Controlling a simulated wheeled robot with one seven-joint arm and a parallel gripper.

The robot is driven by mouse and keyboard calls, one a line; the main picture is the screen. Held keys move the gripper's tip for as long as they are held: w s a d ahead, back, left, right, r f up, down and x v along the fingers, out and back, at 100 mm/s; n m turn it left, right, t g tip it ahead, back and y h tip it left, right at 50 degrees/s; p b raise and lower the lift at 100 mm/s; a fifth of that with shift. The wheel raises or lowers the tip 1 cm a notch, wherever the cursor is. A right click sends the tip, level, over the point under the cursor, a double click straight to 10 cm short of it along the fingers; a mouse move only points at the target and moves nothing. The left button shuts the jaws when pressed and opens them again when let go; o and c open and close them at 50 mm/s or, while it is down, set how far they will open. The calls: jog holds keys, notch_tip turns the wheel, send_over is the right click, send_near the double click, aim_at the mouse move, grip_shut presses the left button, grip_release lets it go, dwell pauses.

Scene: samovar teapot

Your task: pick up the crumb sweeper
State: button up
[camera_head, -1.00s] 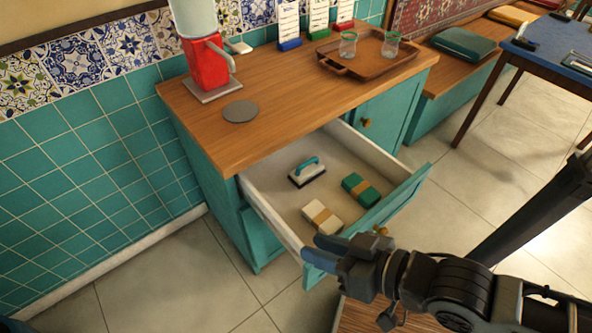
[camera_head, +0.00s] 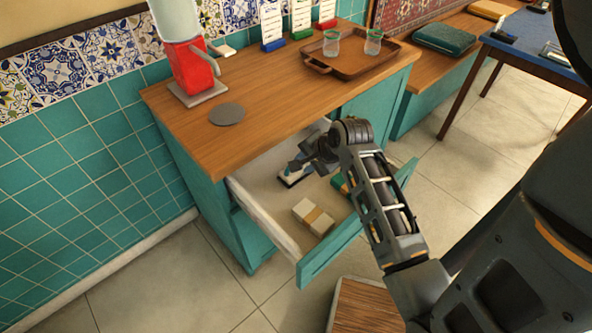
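The crumb sweeper (camera_head: 291,179), a small block with a white body, dark base and blue handle, lies in the open drawer (camera_head: 262,210). Its near left part shows; my gripper (camera_head: 300,164) covers most of its handle. My gripper is at the sweeper's top, pointing down and left into the drawer. The fingers are small and partly hidden by my wrist, so I cannot tell whether they are closed on the handle. The sweeper appears to rest on the drawer floor.
A white bundle with a tan band (camera_head: 313,216) lies at the drawer's front. A green bundle (camera_head: 339,184) is mostly hidden behind my arm. The wooden counter (camera_head: 260,105) overhangs the drawer's back. A wooden stool or box top (camera_head: 365,308) stands below my arm.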

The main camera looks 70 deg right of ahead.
jog(key=shift+m, duration=0.4)
jog(key=x, duration=0.2)
jog(key=d+x, duration=0.1)
jog(key=x, duration=0.5)
jog(key=shift+s+d+r, duration=0.1)
jog(key=shift+d+r, duration=0.25)
grip_shut()
dwell(0.8)
